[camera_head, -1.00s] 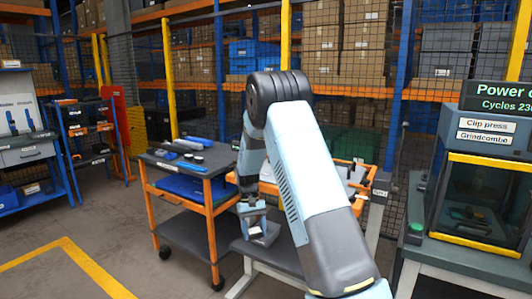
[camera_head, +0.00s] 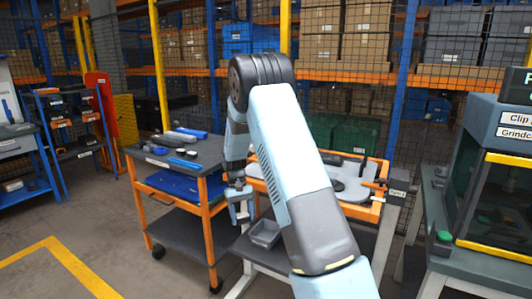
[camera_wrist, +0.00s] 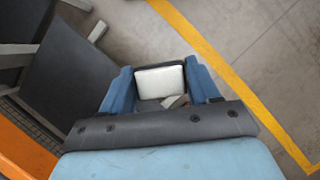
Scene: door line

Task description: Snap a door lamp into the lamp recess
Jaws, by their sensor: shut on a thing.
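My gripper (camera_wrist: 160,88) is shut on a small door lamp (camera_wrist: 160,80), a pale block with a dark rim between its two blue fingers. In the head view my gripper (camera_head: 240,207) hangs pointing down between the cart and the work table; the lamp is too small to make out there. A grey door panel (camera_head: 346,190) lies in an orange frame (camera_head: 372,214) on the table, to the right of my gripper and partly hidden by my arm. I cannot make out the lamp recess.
A grey bin (camera_head: 266,232) stands just right of my gripper. A cart (camera_head: 200,156) with tools on top is to the left. A press (camera_head: 490,190) with yellow edges stands at the right. A yellow line (camera_wrist: 215,60) crosses the open floor.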

